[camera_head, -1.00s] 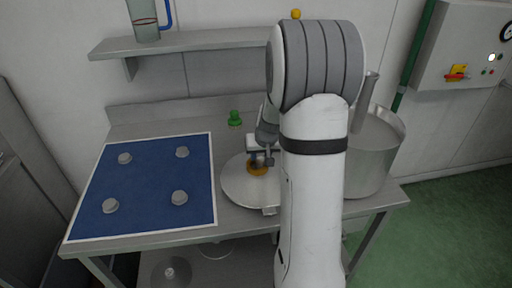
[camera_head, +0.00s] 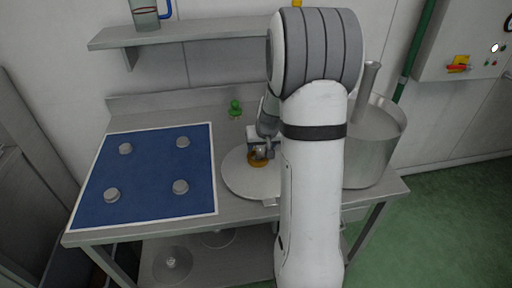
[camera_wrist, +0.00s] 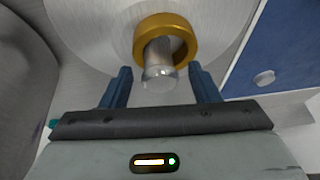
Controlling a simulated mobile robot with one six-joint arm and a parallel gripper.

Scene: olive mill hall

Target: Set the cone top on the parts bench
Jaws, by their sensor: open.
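The cone top (camera_head: 237,178) is a wide, shallow, pale grey disc lying on the steel bench (camera_head: 155,228), right of a blue mat. A brass ring (camera_wrist: 176,22) and a short shiny steel knob (camera_wrist: 158,77) stand at its middle. My gripper (camera_head: 262,154) is low over this middle in the head view. In the wrist view my gripper (camera_wrist: 160,88) is open, with one dark blue finger on each side of the knob's end. Gaps show between the knob and both fingers. My arm hides the right side of the cone top in the head view.
The blue mat (camera_head: 148,170) has several grey knobs on it. A green knob-like item (camera_head: 235,108) stands behind the cone top. A large steel pot (camera_head: 368,165) stands right of my arm. A wall shelf (camera_head: 185,41) holds a vessel (camera_head: 145,14).

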